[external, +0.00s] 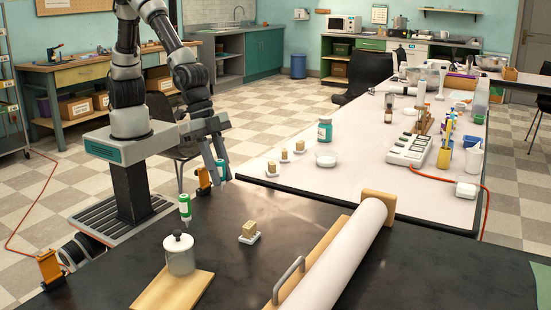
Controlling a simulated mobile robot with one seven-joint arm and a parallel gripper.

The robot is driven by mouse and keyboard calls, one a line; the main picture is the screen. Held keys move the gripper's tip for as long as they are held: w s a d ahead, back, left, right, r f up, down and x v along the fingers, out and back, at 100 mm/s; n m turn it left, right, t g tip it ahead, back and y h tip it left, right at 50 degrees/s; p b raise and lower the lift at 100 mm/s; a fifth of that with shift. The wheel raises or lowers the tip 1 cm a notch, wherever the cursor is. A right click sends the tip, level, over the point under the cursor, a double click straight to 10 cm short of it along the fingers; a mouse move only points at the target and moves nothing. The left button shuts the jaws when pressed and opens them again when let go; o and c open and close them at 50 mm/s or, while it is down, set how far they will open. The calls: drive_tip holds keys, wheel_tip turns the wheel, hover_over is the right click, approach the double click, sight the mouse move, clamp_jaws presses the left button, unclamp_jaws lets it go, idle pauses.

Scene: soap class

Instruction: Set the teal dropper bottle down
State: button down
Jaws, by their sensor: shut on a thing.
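My gripper (214,165) hangs at the left, fingers pointing down, above the far edge of the dark table. It is shut on a small teal item at its fingertips, which appears to be the teal dropper bottle (221,168). The fingers partly hide it, and its exact tilt is hard to tell. The bottle looks held above the table. A second small bottle (185,207), green and white, shows nearer on the dark table, behind a white lidded jar (179,255).
The dark table (420,265) holds a wooden board (150,295), a soap block on a small dish (249,232) and a long white roll (340,250). An orange clamp (203,178) is close to my gripper. A teal jar (325,130) stands on the pale table behind.

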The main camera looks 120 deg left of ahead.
sight(221, 188)
drive_tip(key=shift+f+b, duration=0.75)
drive_tip(key=shift+f, duration=1.7)
drive_tip(key=shift+f, duration=0.15)
drive_tip(key=c, duration=1.5)
unclamp_jaws()
drive_tip(key=shift+c, duration=0.2)
drive_tip(key=shift+r, duration=0.4)
drive_tip(key=p+v, duration=0.4)
drive_tip(key=v, duration=0.7)
drive_tip(key=shift+r+p, duration=0.25)
drive_tip(key=shift+p, duration=0.05)
drive_tip(key=shift+s+a, duration=0.1)
